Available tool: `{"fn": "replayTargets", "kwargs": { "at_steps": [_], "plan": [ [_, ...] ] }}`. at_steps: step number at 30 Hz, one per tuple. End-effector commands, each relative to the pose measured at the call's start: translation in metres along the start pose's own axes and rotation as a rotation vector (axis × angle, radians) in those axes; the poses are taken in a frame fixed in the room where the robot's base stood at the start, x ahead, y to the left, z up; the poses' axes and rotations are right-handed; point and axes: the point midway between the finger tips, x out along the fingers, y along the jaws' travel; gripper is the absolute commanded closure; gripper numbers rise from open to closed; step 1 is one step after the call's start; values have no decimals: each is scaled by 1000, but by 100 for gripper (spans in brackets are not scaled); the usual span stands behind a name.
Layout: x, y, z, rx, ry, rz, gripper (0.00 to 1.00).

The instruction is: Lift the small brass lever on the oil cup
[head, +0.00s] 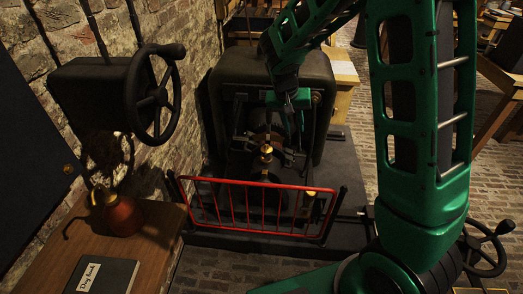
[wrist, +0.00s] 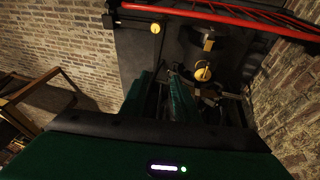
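The brass oil cup (head: 266,152) stands on the machine in the middle of the head view, behind the red railing. In the wrist view a brass, yellow-topped part (wrist: 203,73), which looks like the oil cup, lies right of and beyond my fingers. Its small lever is too small and dark to make out. My gripper (head: 291,122) is above and right of the cup in the head view, apart from it. In the wrist view its two green fingers (wrist: 165,100) stand apart with a dark gap between them, and nothing is seen held.
The red railing (head: 255,183) stands in front of the machine (head: 235,75). A handwheel (head: 155,100) on a black box is at the left by the brick wall. A copper oil can (head: 122,213) and a book (head: 103,274) sit on the wooden table (head: 55,262).

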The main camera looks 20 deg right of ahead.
Motion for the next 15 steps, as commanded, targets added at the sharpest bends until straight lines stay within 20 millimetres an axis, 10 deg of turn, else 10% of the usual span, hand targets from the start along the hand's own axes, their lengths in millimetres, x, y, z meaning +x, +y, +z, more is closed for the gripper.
{"fn": "replayTargets", "kwargs": {
  "at_steps": [6, 15],
  "plan": [
    [39, -96, -2, -48, 76, -11, 72],
    [60, -141, 2, -63, 114, -25, 72]
  ]
}}
